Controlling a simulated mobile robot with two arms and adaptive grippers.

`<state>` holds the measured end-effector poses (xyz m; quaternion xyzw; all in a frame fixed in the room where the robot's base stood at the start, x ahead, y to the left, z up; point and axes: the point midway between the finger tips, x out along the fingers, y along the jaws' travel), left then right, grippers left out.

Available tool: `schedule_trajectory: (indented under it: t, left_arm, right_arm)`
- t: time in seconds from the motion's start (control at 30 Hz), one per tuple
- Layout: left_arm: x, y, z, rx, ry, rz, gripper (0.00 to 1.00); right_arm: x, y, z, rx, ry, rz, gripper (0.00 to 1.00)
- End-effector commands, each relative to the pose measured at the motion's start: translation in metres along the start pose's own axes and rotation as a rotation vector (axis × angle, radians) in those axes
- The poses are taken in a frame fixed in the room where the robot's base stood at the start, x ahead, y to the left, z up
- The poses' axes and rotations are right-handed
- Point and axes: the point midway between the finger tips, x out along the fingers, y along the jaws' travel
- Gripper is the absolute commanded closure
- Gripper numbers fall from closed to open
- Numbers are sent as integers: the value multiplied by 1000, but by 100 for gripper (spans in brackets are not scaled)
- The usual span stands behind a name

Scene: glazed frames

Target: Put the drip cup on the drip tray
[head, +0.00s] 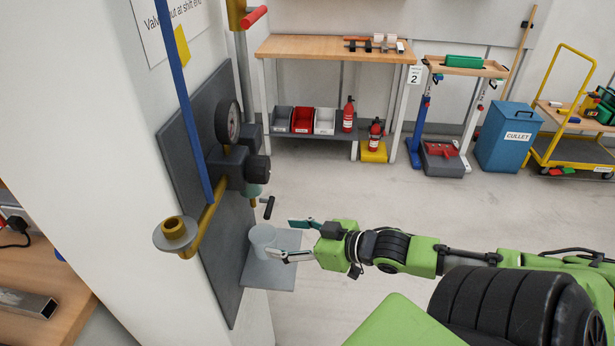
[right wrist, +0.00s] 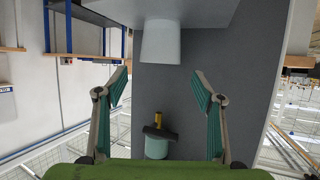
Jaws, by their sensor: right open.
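The pale grey drip cup (head: 263,238) stands upright on the grey drip tray (head: 282,272), close to the wall panel. My right gripper (head: 283,240) is open and empty, its fingertips just right of the cup in the head view. The right wrist view is upside down: the cup (right wrist: 160,42) appears to hang from the tray (right wrist: 205,12), with its base against the tray. It lies ahead of and between the open fingertips (right wrist: 160,71), with a small gap. My left gripper is not in view.
The dark wall panel (head: 225,225) carries a gauge (head: 228,122), a valve body (head: 236,168) and a small tap handle (head: 268,207) above the cup. Open floor (head: 400,215) lies to the right.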

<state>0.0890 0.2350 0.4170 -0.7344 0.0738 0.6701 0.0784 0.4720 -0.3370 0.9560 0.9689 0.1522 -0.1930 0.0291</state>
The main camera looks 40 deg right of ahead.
Motion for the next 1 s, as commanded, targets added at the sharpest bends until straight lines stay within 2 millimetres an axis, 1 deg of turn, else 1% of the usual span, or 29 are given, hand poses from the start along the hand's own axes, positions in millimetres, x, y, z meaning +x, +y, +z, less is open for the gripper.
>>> schedule_trajectory:
  t: [0.03,0.3,0.5,0.7,0.9,0.97,1.0]
  left_arm:
    - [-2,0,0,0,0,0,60]
    - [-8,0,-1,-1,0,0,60]
    - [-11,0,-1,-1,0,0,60]
    - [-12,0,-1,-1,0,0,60]
    - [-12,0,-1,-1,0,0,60]
    - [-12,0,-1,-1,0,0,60]
    - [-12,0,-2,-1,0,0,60]
  right_arm:
    - [-7,0,1,1,-4,0,38]
    - [-36,0,1,3,-4,0,38]
    - [-52,0,0,3,-2,0,38]
    - [-59,0,0,2,0,0,38]
    - [-60,0,0,1,0,1,38]
    - [-60,5,4,2,-4,12,38]
    - [-60,12,11,3,-11,30,38]
